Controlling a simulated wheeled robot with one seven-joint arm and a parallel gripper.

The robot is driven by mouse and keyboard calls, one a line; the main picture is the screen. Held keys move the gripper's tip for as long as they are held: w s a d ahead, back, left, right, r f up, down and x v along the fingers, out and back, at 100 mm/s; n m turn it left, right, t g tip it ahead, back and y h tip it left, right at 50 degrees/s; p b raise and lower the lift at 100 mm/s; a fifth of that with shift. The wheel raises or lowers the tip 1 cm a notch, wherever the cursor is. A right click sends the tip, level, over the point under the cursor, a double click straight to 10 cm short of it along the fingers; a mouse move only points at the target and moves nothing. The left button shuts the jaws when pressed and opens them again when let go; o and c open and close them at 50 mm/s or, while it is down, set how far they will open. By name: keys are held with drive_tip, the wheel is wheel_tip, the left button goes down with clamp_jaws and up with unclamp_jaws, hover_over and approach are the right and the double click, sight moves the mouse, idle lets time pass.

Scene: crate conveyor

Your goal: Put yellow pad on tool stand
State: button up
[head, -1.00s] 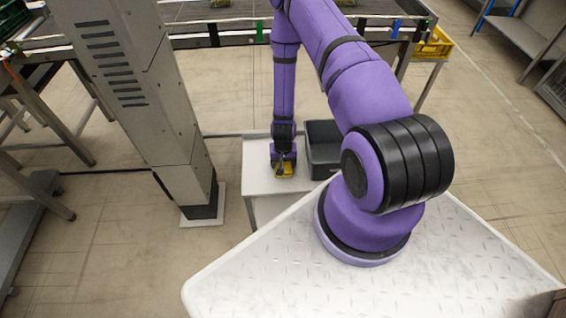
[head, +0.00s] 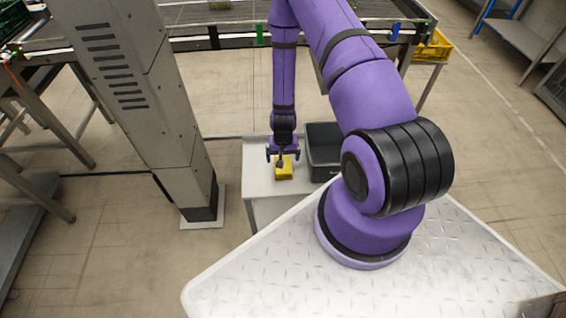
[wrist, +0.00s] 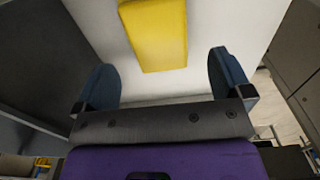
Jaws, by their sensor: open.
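The yellow pad (head: 284,173) lies on a small white-topped stand (head: 258,183), which I take to be the tool stand. In the wrist view the yellow pad (wrist: 155,35) lies flat on the white surface, beyond my fingers. My gripper (head: 283,157) is just above the pad in the head view. In the wrist view my gripper (wrist: 163,78) has its two dark blue fingers wide apart with nothing between them. The pad is apart from both fingers there.
A dark grey bin (head: 324,150) stands on the right part of the stand, close beside the pad. A grey column (head: 140,95) rises at left. The conveyor (head: 225,35) runs across the back, with a yellow crate (head: 434,45) at back right.

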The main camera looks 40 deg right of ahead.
wheel_tip(320, 180, up, 7)
drive_tip(key=shift+f, duration=0.15)
drive_tip(key=w+a+r+n+t, duration=0.1)
drive_tip(key=w+a+r+n, duration=0.15)
drive_tip(key=r, duration=1.35)
drive_tip(key=w+a+r+n+t, duration=0.1)
drive_tip(key=a+r+t, duration=0.15)
drive_tip(key=r, duration=1.35)
drive_tip(key=s+a+r+n+t, duration=0.1)
drive_tip(key=s+a+r, duration=0.2)
drive_tip(key=s+r, duration=0.8)
drive_tip(key=s+a+r+n, duration=0.2)
drive_tip(key=s+a+r, duration=0.1)
drive_tip(key=s+r, duration=0.8)
drive_tip(key=shift+s+r+t, duration=0.2)
drive_tip(key=shift+s+t, duration=0.05)
drive_tip(key=shift+t, duration=0.1)
